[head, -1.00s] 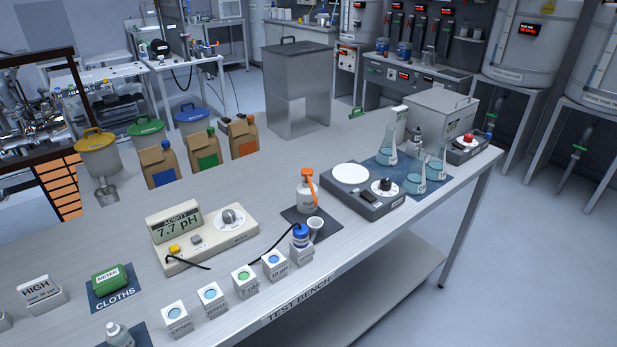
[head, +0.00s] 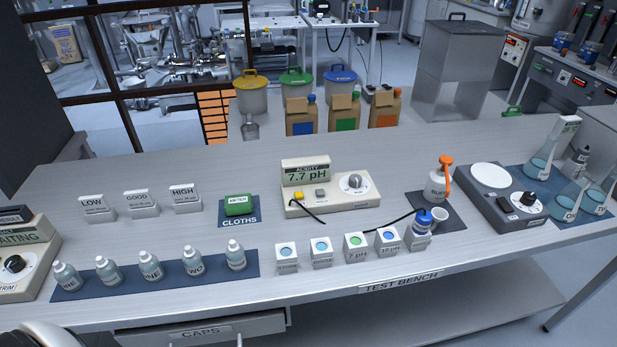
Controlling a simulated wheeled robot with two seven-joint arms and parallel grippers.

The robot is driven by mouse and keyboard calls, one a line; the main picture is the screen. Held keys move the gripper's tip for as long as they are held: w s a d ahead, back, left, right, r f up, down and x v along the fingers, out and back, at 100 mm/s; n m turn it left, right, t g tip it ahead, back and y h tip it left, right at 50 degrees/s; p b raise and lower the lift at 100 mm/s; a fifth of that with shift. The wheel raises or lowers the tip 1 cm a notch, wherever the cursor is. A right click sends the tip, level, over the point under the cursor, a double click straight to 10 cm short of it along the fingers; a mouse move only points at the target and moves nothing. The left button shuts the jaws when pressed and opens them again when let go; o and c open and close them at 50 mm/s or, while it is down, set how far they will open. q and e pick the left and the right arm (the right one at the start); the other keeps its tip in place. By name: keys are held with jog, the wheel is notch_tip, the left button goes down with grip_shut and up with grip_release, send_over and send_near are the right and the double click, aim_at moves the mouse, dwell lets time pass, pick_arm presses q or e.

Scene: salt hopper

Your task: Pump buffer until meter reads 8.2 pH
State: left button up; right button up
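The acidity meter (head: 330,190) stands mid-bench, and its display (head: 306,175) reads 7.7 pH. It has a yellow button, a grey button and a round dial. A white bottle with an orange pump top (head: 437,188), its label too small to read surely, stands upright on a dark mat (head: 452,222) right of the meter. A small white cup (head: 440,216) is beside it at the front. A blue-capped probe (head: 422,222) sits in a holder at the bench's front, with a black cable running toward the meter.
Several small blocks with coloured tops (head: 355,247) line the front edge. Small bottles stand on a blue mat (head: 75,292) at left. A hotplate (head: 505,205) and flasks (head: 541,170) stand at right. Bags (head: 344,110) stand at the back.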

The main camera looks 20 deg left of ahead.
grip_shut()
dwell(1.8)
